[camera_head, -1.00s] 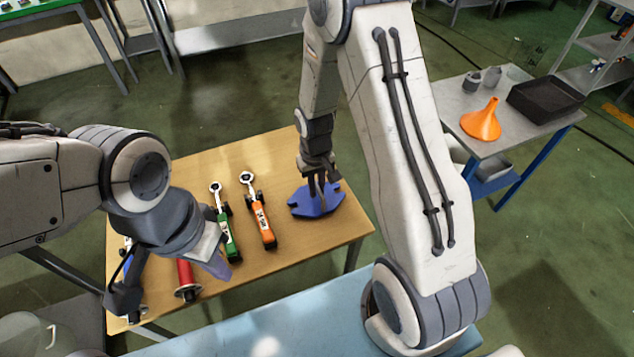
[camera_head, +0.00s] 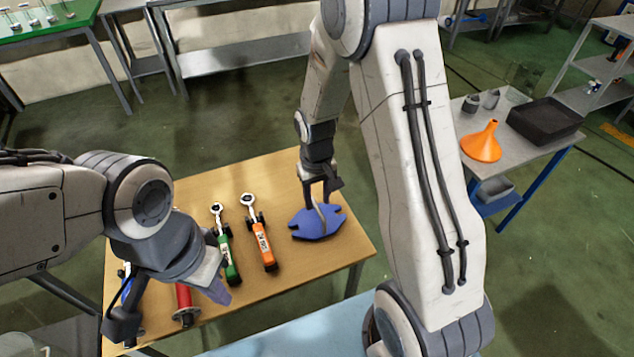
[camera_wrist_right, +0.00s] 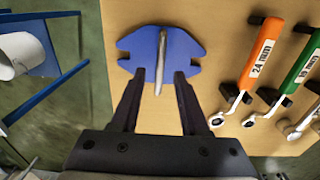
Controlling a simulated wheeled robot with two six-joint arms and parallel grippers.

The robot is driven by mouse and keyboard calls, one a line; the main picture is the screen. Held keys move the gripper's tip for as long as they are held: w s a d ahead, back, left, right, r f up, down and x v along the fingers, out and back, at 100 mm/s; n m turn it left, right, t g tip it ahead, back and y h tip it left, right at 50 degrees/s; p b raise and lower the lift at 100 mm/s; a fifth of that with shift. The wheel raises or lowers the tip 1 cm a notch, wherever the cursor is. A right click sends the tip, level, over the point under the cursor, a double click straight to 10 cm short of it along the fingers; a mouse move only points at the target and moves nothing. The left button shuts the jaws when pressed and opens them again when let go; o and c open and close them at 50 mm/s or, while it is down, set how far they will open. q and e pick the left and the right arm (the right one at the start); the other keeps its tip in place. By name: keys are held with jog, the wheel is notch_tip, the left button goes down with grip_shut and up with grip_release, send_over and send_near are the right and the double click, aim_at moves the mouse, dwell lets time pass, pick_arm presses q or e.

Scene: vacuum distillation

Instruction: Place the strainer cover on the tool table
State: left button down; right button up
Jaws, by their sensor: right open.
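The strainer cover is a blue notched plate (camera_head: 318,226) with a thin grey upright fin. It lies flat on the wooden tool table (camera_head: 285,165), near its right side. In the right wrist view the blue plate (camera_wrist_right: 140,47) is ahead of my gripper, with the fin along its middle. My right gripper (camera_head: 317,203) is open over the plate, and its fingers (camera_wrist_right: 159,78) stand on both sides of the fin, apart from it. My left gripper (camera_head: 168,305) hangs over the table's left front; its jaw gap is not clear.
Green (camera_head: 226,250) and orange (camera_head: 263,242) wrenches lie left of the plate. A red-handled tool (camera_head: 185,300) lies below my left arm. A side table (camera_head: 480,107) with an orange funnel (camera_head: 483,143) and black tray (camera_head: 546,122) stands right. Bare wood surrounds the plate.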

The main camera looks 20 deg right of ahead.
aim_at(317, 208)
notch_tip(317, 208, up, 7)
jog(key=s+a+r+n, duration=0.4)
jog(key=s+a+r, duration=0.3)
jog(key=s+a, duration=0.35)
jog(key=s+a+n, duration=0.1)
jog(key=s, duration=0.5)
jog(key=s+a+r+n+y, duration=0.1)
jog(key=s+a+n, duration=0.1)
jog(key=s, duration=0.4)
jog(key=shift+a+r, duration=0.25)
jog(key=shift+w, duration=0.1)
